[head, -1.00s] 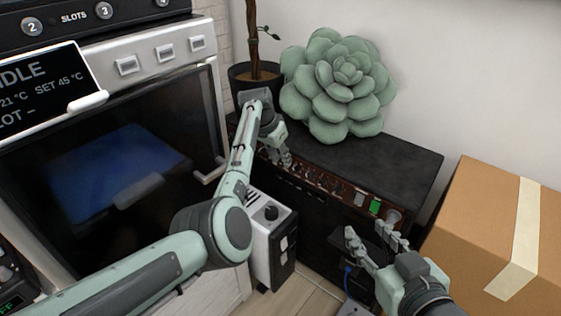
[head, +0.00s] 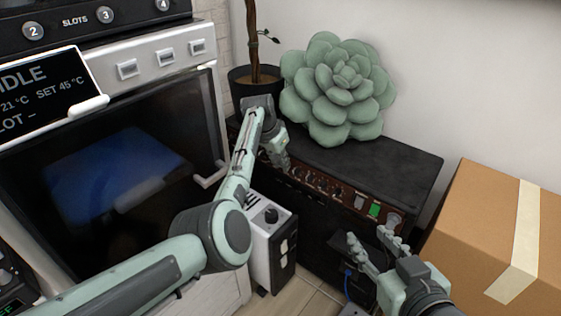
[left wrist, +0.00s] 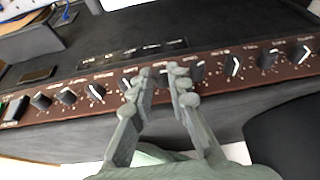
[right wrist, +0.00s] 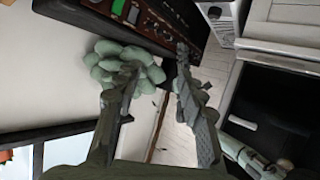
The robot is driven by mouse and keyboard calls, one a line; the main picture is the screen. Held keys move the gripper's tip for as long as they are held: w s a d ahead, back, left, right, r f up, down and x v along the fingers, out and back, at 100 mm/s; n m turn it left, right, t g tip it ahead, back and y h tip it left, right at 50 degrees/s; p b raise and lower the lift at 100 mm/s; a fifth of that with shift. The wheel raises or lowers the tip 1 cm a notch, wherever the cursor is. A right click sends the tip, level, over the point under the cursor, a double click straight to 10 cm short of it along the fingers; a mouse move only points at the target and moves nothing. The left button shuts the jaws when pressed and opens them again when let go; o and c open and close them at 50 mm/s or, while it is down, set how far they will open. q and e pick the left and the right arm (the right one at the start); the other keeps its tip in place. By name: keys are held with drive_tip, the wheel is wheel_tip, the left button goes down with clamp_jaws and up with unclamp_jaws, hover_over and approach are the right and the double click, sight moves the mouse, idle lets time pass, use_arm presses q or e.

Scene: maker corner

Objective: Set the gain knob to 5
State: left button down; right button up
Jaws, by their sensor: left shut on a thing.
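The black amplifier (head: 330,187) stands against the wall with a dark red-brown panel of round black knobs along its front. My left gripper (head: 284,165) is at the left part of this panel. In the left wrist view its fingers (left wrist: 162,78) are closed around one knob, which they mostly hide. Other knobs stand on both sides, such as one (left wrist: 96,92) to the left and one (left wrist: 233,66) to the right. The lettering is too small to tell which knob is gain or what it reads. My right gripper (head: 370,238) is open and empty in front of the amplifier's right end.
A green succulent-shaped cushion (head: 338,92) and a potted plant (head: 255,78) are on the amplifier's top. A cardboard box (head: 480,225) stands at the right. An oven-like machine (head: 105,150) is at the left, with a small white-and-black unit (head: 268,240) beside it.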

use_arm(q)
drive_tip(key=y+p, duration=0.1)
drive_tip(key=t+y+p, duration=0.1)
drive_tip(key=p, duration=0.1)
drive_tip(key=t+y+p, duration=0.1)
drive_tip(key=p, duration=0.1)
drive_tip(key=shift+s+d+f+m, duration=0.1)
drive_tip(key=shift+s+d+m, duration=0.2)
drive_tip(key=shift+m, duration=0.1)
use_arm(e)
drive_tip(key=s+d+f+m+g+h, duration=0.1)
drive_tip(key=s+d+f+g+h, duration=0.3)
drive_tip(key=s+d+f+g, duration=0.6)
drive_tip(key=s+d+f, duration=0.2)
drive_tip(key=d+f, duration=0.1)
drive_tip(key=f, duration=0.1)
drive_tip(key=shift+s+f+m+h, duration=0.15)
drive_tip(key=shift+f+m+h, duration=0.05)
drive_tip(key=shift+m+h, duration=0.1)
use_arm(q)
drive_tip(key=c, duration=1.7)
unclamp_jaws()
drive_tip(key=shift+c, duration=0.2)
drive_tip(key=v, duration=1.2)
